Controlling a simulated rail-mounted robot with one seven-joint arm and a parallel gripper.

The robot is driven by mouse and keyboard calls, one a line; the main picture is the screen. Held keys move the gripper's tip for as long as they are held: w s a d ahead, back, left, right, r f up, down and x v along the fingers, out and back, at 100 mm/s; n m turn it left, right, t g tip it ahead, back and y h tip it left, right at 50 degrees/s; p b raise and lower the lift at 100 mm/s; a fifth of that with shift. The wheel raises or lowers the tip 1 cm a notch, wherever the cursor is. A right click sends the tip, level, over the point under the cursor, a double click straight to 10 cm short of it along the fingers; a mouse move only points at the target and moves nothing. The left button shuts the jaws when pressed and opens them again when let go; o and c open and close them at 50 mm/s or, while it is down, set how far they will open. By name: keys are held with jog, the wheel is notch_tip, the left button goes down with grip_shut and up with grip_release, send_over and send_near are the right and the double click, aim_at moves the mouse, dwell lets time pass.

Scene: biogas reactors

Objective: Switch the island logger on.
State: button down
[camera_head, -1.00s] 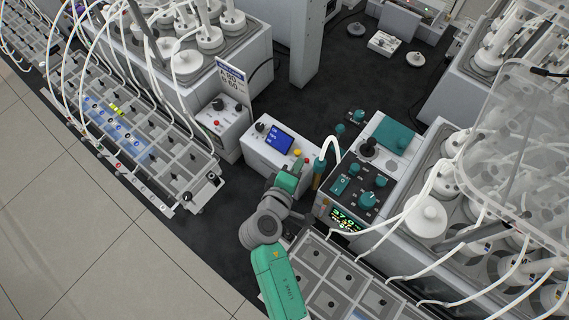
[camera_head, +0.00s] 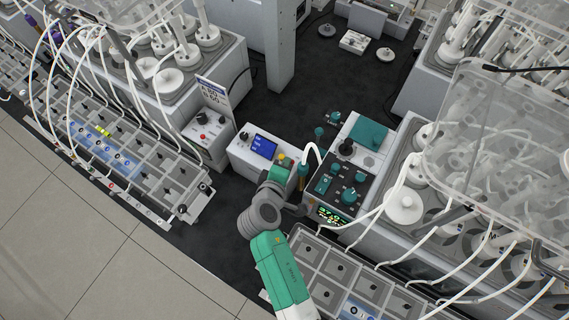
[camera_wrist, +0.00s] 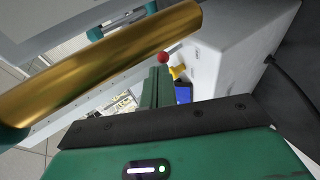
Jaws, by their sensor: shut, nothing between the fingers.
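A white box (camera_head: 245,161) with a blue screen (camera_head: 264,146) stands in the middle of the head view. No label saying logger is legible. It has a black knob (camera_head: 244,136) at its left and a yellow button (camera_head: 281,157) right of the screen. In the wrist view a red round button (camera_wrist: 163,57), a yellow part (camera_wrist: 178,72) and the blue screen (camera_wrist: 183,93) show on it. My gripper (camera_head: 278,171) is shut and empty, at the box's right end by the buttons. In the wrist view its green fingers (camera_wrist: 157,86) point toward the red button; contact cannot be told.
A brass cylinder (camera_wrist: 105,60) crosses the wrist view close in front. A teal control panel (camera_head: 340,185) with knobs and a lit display stands right of my gripper. Another white box (camera_head: 204,136) with a red button stands left. Tubed reactors crowd both sides; dark floor lies behind.

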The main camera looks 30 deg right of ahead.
jog(key=shift+r+p, duration=0.7)
jog(key=shift+r, duration=0.1)
jog(key=s+a+r, duration=0.1)
jog(key=s+a, duration=0.1)
jog(key=a, duration=0.3)
jog(key=s+a+r, duration=0.2)
jog(key=s+a, duration=0.1)
jog(key=a, duration=0.3)
jog(key=shift+s+a+b, duration=0.25)
jog(key=shift+a+b, duration=0.05)
jog(key=shift+f, duration=0.1)
